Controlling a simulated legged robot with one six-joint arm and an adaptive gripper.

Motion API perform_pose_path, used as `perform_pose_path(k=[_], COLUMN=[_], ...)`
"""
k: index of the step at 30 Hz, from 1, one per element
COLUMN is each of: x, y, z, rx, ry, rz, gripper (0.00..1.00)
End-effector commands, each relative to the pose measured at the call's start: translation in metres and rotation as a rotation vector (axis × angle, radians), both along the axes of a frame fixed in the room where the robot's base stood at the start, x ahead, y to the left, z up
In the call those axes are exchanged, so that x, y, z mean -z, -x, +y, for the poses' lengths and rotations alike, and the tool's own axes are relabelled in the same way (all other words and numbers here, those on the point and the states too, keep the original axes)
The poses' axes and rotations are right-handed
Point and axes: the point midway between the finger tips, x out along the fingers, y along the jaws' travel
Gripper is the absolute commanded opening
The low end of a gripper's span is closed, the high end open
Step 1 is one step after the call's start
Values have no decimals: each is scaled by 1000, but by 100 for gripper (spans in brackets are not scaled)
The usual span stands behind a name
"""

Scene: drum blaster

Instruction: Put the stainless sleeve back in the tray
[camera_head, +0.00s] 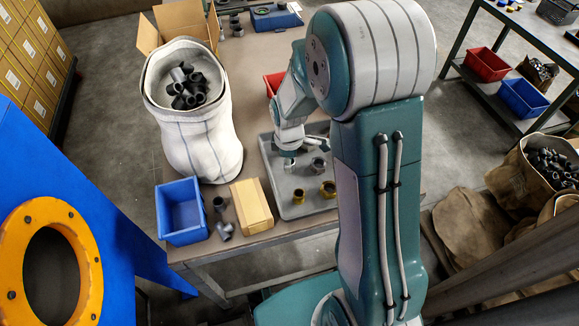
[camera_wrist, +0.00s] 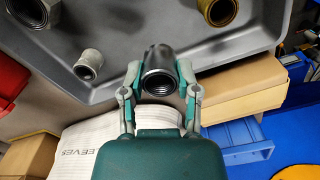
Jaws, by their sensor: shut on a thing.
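My gripper (camera_wrist: 161,82) is shut on a smooth dark grey metal sleeve, the stainless sleeve (camera_wrist: 158,60), with its threaded open end facing the wrist camera. In the head view my gripper (camera_head: 288,148) is over the left part of the grey tray (camera_head: 274,185), and the tray's rim and floor also show in the wrist view (camera_wrist: 130,30). The sleeve appears above the tray near its edge; I cannot tell whether it touches. In the wrist view a pale grey sleeve (camera_wrist: 89,64), a brass ring (camera_wrist: 222,11) and other fittings lie in the tray.
A tall white sack (camera_head: 207,140) with dark fittings in its top stands left of the tray. A cardboard box (camera_head: 251,206) and a blue bin (camera_head: 181,211) stand at the table's front left. Two loose grey fittings (camera_head: 224,230) lie between them. A red bin (camera_head: 272,83) is behind the tray.

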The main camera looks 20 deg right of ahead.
Motion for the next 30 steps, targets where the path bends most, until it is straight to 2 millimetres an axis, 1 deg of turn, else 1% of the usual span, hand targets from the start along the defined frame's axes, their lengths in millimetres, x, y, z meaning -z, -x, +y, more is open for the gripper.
perform_pose_path(k=[1, 3, 10, 15, 16, 26, 27, 28, 29, 30], x=[8, 15, 28, 54, 56, 59, 59, 59, 59, 59], y=[-5, -11, -21, -21, -21, -21, -21, -21, -21, -21], z=[-2, -4, -7, -7, -7, -7, -7, -7, -7, -7], rx=[1, 1, 0, -1, -1, 0, 0, 0, 0, 0], ry=[0, 0, 0, 0, 1, 0, 0, 0, 0, 0], rz=[2, 2, 0, 3, 1, 0, 0, 0, 0, 0], gripper=[0, 0, 0, 0, 0, 0, 55, 68, 76, 76])
